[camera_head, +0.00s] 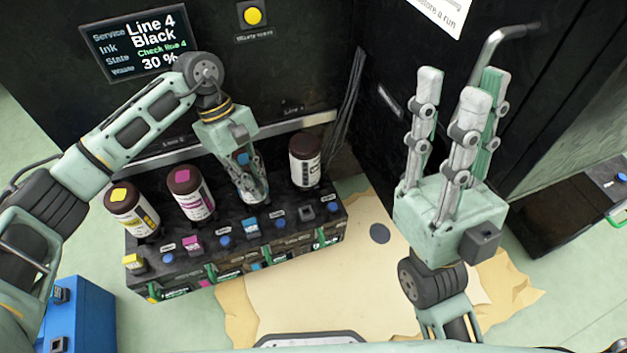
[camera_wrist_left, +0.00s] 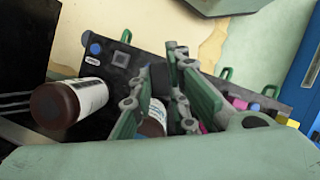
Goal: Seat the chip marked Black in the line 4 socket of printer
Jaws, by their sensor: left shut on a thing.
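My left gripper (camera_head: 254,197) points down close to the cyan line's bottle, above the black socket block. In the left wrist view its fingers (camera_wrist_left: 158,66) close around a small dark square piece (camera_wrist_left: 158,78), which looks like the Black chip; its marking cannot be read. In the head view the fingers hide this piece. The line 4 socket (camera_head: 307,212) is a grey square at the block's right end, in front of the black ink bottle (camera_head: 305,160), and looks empty. My right gripper (camera_head: 455,110) is open and empty, fingers up, right of the block.
Yellow (camera_head: 132,212) and magenta (camera_head: 190,193) bottles stand on the block (camera_head: 195,285). Yellow, magenta and cyan chips and several blue buttons line its front. The screen (camera_head: 140,45) reads Line 4, Black, Check line 4. A blue box (camera_head: 88,315) is at lower left.

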